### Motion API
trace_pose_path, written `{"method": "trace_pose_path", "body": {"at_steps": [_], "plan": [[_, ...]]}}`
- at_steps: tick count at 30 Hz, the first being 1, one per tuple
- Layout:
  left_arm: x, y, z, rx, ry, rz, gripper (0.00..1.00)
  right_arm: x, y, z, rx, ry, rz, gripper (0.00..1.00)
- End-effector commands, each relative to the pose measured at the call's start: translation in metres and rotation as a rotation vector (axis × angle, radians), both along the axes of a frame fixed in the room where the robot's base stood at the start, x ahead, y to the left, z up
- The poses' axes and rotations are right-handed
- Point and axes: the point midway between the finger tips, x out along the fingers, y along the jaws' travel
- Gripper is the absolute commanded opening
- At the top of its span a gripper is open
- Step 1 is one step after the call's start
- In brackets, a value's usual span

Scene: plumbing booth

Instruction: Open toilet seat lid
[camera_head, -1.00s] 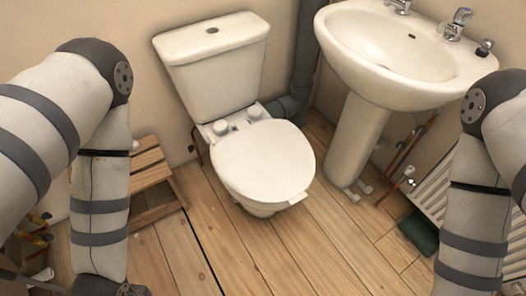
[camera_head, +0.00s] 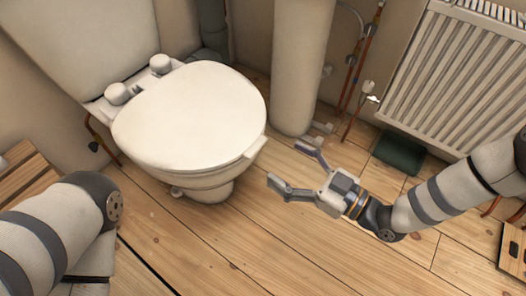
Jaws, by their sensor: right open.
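The toilet seat lid (camera_head: 190,115) is cream white and lies shut on the toilet bowl (camera_head: 208,184). A small tab (camera_head: 256,146) sticks out at its front right edge. Two round hinge caps (camera_head: 118,94) show at its back, in front of the cistern (camera_head: 75,40). My right gripper (camera_head: 288,166) is open and empty, to the right of the lid's tab and apart from it, with its fingers pointing left toward the toilet. My left arm comes in at the lower left; its gripper is out of view.
The basin pedestal (camera_head: 299,70) stands behind the gap between the toilet and my right gripper. A radiator (camera_head: 455,80) and pipes are at the upper right. A dark green object (camera_head: 399,153) lies on the floor below it. A wooden stool (camera_head: 25,178) is at the left. Floorboards (camera_head: 270,245) in front are clear.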

Motion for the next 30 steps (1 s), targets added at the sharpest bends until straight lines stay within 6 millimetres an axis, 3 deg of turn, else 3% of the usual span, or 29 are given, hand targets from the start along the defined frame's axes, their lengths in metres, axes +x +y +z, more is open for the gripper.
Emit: {"method": "trace_pose_path", "body": {"at_steps": [3,9,20,30], "plan": [[-0.002,0.0,-0.008,-0.001,0.012,-0.001,0.31,0.017,0.026,-0.004,0.001,0.003,0.003,0.78],[-0.005,-0.001,-0.014,-0.002,0.024,-0.001,0.31,0.039,0.056,-0.004,-0.001,0.006,0.001,0.78],[-0.006,-0.001,-0.014,-0.002,0.028,-0.003,0.31,0.045,0.064,-0.001,-0.002,0.006,0.001,0.78],[-0.006,-0.001,-0.014,-0.003,0.027,-0.002,0.31,0.045,0.065,-0.001,-0.001,0.007,0.002,0.08]]}}
